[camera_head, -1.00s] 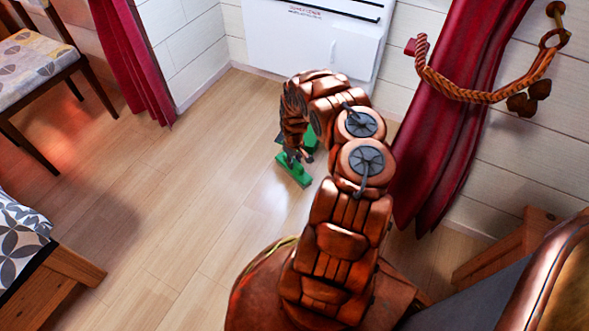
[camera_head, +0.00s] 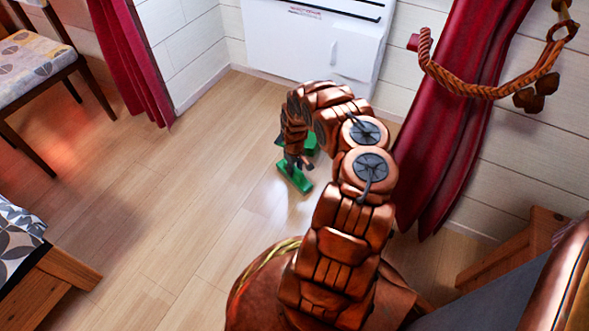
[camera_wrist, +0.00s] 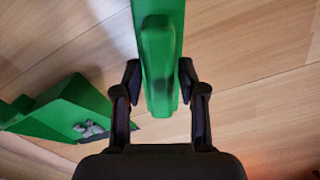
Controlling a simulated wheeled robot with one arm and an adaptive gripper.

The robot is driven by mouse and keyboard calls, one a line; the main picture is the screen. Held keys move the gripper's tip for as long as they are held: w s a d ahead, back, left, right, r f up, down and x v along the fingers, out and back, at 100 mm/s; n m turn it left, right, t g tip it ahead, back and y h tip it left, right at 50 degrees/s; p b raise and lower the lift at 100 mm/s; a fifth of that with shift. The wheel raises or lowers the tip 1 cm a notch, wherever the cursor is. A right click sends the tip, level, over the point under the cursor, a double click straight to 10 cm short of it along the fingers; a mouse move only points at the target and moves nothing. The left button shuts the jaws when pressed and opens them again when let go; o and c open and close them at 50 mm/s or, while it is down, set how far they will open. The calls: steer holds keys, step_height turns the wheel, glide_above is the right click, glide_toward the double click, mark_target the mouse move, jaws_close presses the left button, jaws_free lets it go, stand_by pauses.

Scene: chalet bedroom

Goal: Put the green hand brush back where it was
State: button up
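The green hand brush (camera_wrist: 160,55) runs from the top edge to the middle of the wrist view, with its handle end toward my palm. My gripper (camera_wrist: 160,72) has one dark finger on each side of the handle, with the fingertips close against its edges. In the head view, the brush (camera_head: 294,179) shows below my gripper (camera_head: 293,162), low over the wooden floor. I cannot tell whether the brush touches the floor. A second green piece, seemingly a dustpan (camera_wrist: 75,102), lies left of the brush in the wrist view, with a small grey object on it. My arm partly hides it in the head view.
A white cabinet or stove (camera_head: 300,45) stands at the back wall. A red curtain (camera_head: 450,130) with a rope tie hangs at the right. A chair (camera_head: 45,70) and a wooden furniture corner (camera_head: 60,275) are at the left. The floor (camera_head: 170,190) between is clear.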

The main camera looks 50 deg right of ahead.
steer(key=shift+o, duration=0.8)
steer(key=shift+r, duration=0.1)
step_height(320, 180, up, 25)
steer(key=s+a+g+h+p, duration=0.1)
steer(key=s+a+g+p, duration=0.1)
steer(key=p, duration=0.4)
steer(key=s+a+r+m, duration=0.1)
steer(key=s+a+r, duration=0.1)
steer(key=a+r, duration=0.5)
steer(key=s+a+r, duration=0.3)
steer(key=a+r, duration=0.1)
steer(key=r, duration=0.5)
steer(key=s+a+r, duration=0.5)
steer(key=a, duration=0.3)
steer(key=s+a+r, duration=0.5)
steer(key=s+a, duration=0.1)
steer(key=a, duration=0.2)
steer(key=s+a+r+n+g, duration=0.1)
steer(key=s+a, duration=0.3)
steer(key=s, duration=0.2)
steer(key=s+a+r+n+y, duration=0.1)
steer(key=s+a, duration=0.3)
steer(key=s, duration=0.3)
steer(key=shift+s+a+r+g, duration=0.25)
steer(key=shift+a+r+g, duration=0.1)
steer(key=shift+r+g, duration=0.05)
